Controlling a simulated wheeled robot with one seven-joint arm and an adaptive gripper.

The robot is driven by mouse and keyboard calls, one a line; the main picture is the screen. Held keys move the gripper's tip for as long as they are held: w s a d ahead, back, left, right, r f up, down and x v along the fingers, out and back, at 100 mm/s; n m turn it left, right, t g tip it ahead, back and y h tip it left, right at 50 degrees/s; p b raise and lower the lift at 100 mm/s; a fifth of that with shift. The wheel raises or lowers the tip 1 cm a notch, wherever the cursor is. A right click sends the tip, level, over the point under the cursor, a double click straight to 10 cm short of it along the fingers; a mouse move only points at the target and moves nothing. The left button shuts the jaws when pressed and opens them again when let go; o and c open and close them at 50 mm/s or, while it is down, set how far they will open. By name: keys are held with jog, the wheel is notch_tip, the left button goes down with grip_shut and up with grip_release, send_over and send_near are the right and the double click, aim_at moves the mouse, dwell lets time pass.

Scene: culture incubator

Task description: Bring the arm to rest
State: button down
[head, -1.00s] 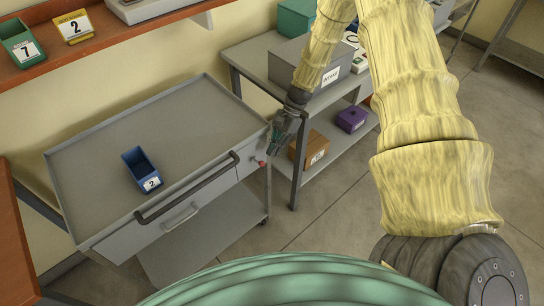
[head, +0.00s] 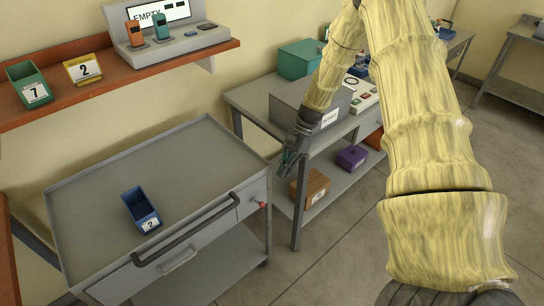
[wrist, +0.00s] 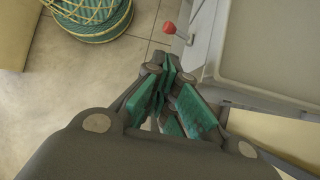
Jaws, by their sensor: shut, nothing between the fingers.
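My gripper (head: 287,160) hangs at the end of my yellow-sleeved arm in the head view, fingers pointing down. It is just off the right end of the grey cart (head: 75,187), in front of the grey bench (head: 245,98). In the wrist view my gripper (wrist: 166,72) has its green-padded fingers together at the tips, with nothing held. The cart's red knob (wrist: 169,28) and its edge lie beyond the fingertips there.
Under the bench are a brown box (head: 311,189) and a purple box (head: 352,157).

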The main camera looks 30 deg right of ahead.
jog(key=s+a+f+n+h, duration=0.3)
jog(key=s+a+f+n, duration=0.15)
jog(key=s+f, duration=0.4)
jog(key=s+a+f+n+h, duration=0.25)
jog(key=s+a+f, duration=0.25)
jog(key=s+f, duration=0.35)
jog(key=s+a+n+t, duration=0.1)
jog(key=s+a+n, duration=0.3)
jog(key=s, duration=0.5)
jog(key=s+a+n+t+h, duration=0.1)
jog(key=s+a+n, duration=0.3)
jog(key=s, duration=0.4)
jog(key=shift+s+a+f+n, duration=0.35)
jog(key=shift+a+f+n, duration=0.05)
jog(key=shift+a, duration=0.05)
